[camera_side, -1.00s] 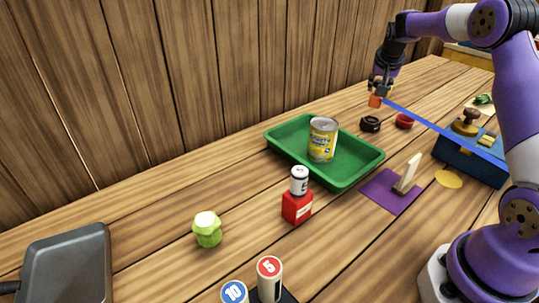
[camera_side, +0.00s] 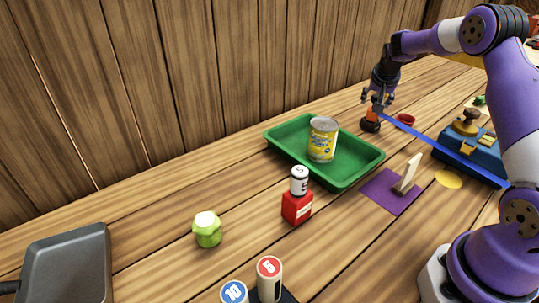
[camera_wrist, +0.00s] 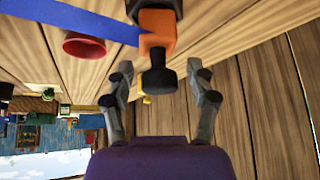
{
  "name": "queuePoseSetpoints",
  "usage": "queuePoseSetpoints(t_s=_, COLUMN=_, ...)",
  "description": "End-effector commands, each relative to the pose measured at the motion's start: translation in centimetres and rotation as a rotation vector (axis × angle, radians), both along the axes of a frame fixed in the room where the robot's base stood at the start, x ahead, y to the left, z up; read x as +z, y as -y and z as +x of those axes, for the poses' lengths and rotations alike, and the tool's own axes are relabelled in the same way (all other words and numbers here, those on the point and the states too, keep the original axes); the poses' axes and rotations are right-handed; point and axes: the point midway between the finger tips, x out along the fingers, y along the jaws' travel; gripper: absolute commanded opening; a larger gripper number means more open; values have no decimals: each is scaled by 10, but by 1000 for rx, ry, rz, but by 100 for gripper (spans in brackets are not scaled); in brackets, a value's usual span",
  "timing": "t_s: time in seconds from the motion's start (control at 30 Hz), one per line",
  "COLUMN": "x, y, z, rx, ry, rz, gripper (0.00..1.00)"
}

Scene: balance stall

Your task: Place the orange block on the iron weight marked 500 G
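The orange block (camera_side: 371,113) sits on top of the round black iron weight (camera_side: 371,126), behind the green tray. In the wrist view the orange block (camera_wrist: 156,27) shows at the top middle, touching the black weight (camera_wrist: 154,7). A black knob-like part (camera_wrist: 157,76) stands out from the block toward my gripper. My gripper (camera_side: 376,100) is just above the block. In the wrist view the fingers of my gripper (camera_wrist: 160,70) are spread, with gaps on both sides of the knob. The weight's marking cannot be read.
A red cup (camera_side: 405,120) stands close to the right of the weight. A blue strip (camera_side: 430,137) passes near it toward a blue box (camera_side: 470,155). The green tray (camera_side: 350,181) holds a yellow can (camera_side: 322,140). A purple mat (camera_side: 385,192) with a wooden piece lies in front.

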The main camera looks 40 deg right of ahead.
Motion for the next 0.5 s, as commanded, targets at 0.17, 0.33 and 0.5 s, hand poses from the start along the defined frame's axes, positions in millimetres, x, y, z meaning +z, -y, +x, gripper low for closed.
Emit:
queuePoseSetpoints(t_s=0.17, x=2, y=0, z=0, rx=0, ry=1, rz=-1, gripper=65)
queuePoseSetpoints(t_s=0.33, x=22, y=-9, z=-6, rx=1, ry=3, rz=-2, gripper=65)
queuePoseSetpoints(t_s=0.5, x=56, y=-27, z=-18, rx=2, ry=6, rz=-3, gripper=65)
